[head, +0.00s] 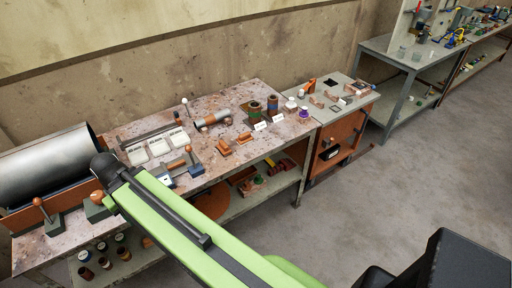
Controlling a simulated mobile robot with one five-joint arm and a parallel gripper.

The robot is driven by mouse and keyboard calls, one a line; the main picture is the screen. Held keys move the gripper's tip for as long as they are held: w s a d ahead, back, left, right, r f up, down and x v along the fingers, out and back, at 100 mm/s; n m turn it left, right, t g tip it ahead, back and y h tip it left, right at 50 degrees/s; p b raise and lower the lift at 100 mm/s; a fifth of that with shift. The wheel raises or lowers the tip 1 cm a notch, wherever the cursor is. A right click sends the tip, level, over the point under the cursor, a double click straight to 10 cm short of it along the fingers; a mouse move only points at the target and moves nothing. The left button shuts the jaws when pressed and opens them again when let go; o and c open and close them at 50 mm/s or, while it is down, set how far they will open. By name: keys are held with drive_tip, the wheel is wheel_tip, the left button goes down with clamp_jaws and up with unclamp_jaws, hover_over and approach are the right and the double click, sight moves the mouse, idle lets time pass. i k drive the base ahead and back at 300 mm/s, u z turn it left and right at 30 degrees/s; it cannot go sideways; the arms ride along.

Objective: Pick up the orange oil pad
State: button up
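Two small orange-brown blocks lie near the front edge of the stained workbench: one block (224,147) and a second block (244,138) to its right. Either may be the orange oil pad; at this size I cannot tell. My green arm reaches from the lower right toward the left of the bench and ends in view at a black joint, left of the blocks. My gripper is not in view. No contact between my arm and the blocks shows.
The workbench (290,130) also holds a large metal cylinder (45,165), white labelled trays (158,146), a pipe piece (212,119) and several jars. Its lower shelf (240,203) holds more items. An orange cabinet (340,140) adjoins on the right. Concrete floor (400,190) is open at right.

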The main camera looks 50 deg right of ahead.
sight(244, 139)
drive_tip(key=k, duration=0.8)
drive_tip(key=z, duration=0.25)
drive_tip(key=i, duration=1.05)
drive_tip(key=z, duration=0.8)
drive_tip(key=i, duration=0.55)
drive_tip(key=z, duration=0.5)
drive_tip(key=k, duration=0.85)
drive_tip(key=z, duration=0.2)
drive_tip(key=i, duration=0.9)
drive_tip(key=u, duration=4.8)
drive_tip(key=i, duration=0.1)
drive_tip(key=z, duration=3.15)
